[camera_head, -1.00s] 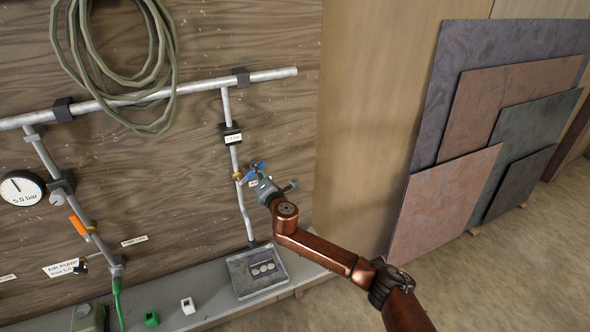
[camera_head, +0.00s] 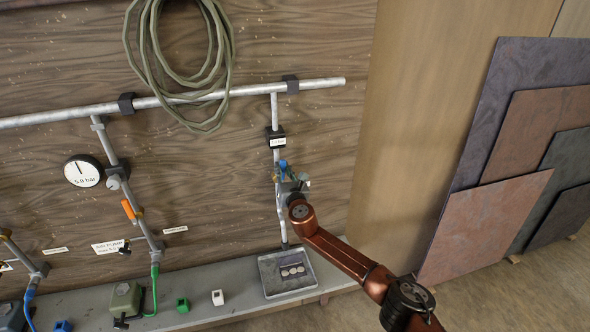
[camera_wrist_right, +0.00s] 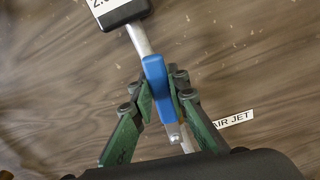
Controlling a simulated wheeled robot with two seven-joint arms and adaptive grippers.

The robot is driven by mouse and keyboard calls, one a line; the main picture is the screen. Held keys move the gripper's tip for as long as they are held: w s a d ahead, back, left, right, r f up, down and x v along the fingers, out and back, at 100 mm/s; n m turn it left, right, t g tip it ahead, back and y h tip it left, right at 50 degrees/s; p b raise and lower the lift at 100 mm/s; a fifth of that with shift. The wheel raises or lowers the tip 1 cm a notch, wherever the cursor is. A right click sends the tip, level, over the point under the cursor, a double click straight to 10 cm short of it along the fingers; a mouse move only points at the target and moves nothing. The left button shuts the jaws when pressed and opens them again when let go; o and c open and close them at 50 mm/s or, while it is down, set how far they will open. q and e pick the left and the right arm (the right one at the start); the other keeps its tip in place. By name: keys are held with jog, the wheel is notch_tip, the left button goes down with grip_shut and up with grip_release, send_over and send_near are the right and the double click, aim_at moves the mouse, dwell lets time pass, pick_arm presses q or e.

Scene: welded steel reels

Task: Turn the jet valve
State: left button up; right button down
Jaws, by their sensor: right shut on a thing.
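The jet valve's blue handle (camera_head: 283,167) is on the thin vertical pipe (camera_head: 275,108) at the right of the wood panel. In the right wrist view the blue handle (camera_wrist_right: 155,78) lies nearly in line with the pipe, beside an "AIR JET" label (camera_wrist_right: 235,119). My right gripper (camera_wrist_right: 161,88) is shut on the handle, with a green finger on each side of it. In the head view this gripper (camera_head: 287,180) partly hides the valve body and the lower handle. My left gripper is not in view.
A grey tray (camera_head: 268,286) with round discs sits on the shelf below the valve. A pressure gauge (camera_head: 83,172) and an orange-handled valve (camera_head: 130,209) are to the left. A coiled hose (camera_head: 228,62) hangs above. Metal sheets (camera_head: 485,225) lean at the right.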

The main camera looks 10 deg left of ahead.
jog(key=shift+s+a+n, duration=0.2)
jog(key=shift+a+n, duration=0.25)
jog(key=shift+n, duration=0.25)
jog(key=shift+a+f, duration=0.1)
jog(key=c, duration=1.8)
grip_release()
jog(key=shift+c, duration=0.2)
jog(key=v, duration=1.2)
